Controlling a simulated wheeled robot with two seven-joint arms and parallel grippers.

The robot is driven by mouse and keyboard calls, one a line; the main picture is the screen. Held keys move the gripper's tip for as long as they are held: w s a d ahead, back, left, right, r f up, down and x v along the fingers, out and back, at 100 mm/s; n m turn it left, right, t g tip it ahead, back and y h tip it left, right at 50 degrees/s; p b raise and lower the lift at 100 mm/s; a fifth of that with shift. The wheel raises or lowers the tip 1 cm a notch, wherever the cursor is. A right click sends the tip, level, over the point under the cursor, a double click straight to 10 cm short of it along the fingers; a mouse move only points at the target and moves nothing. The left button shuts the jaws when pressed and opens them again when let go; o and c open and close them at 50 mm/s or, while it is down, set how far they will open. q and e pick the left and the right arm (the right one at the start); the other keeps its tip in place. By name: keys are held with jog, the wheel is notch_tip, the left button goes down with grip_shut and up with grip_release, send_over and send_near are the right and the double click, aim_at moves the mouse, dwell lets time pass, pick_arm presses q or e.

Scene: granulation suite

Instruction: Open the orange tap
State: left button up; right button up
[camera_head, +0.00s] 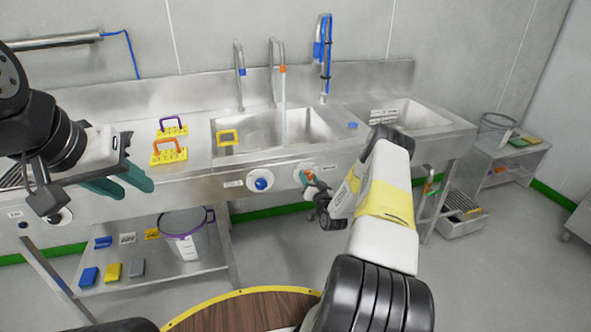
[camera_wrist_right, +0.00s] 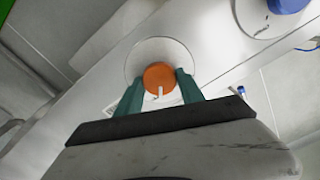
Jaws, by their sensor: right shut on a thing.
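The orange tap's round knob (camera_wrist_right: 159,77) sits on a white disc on the sink's front panel. In the wrist view a short white mark on the knob points toward my gripper. My right gripper (camera_wrist_right: 160,86) is shut on the knob, one teal finger on each side. In the head view the gripper (camera_head: 309,182) partly hides the knob. The orange-tipped spout (camera_head: 282,69) rises behind the middle basin, and a pale stream of water (camera_head: 284,125) runs from it. My left gripper (camera_head: 122,184) is open and empty in front of the counter at left.
A blue knob (camera_head: 261,184) sits just left of the orange one. The middle basin (camera_head: 225,122) has a yellow-framed item at its left edge. Orange and purple handled brushes (camera_head: 168,153) stand on the counter. A bucket (camera_head: 187,222) stands on the lower shelf.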

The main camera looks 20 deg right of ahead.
jog(key=shift+f+m, duration=0.1)
jog(key=shift+m, duration=1)
jog(key=o, duration=1.4)
jog(key=s, duration=0.8)
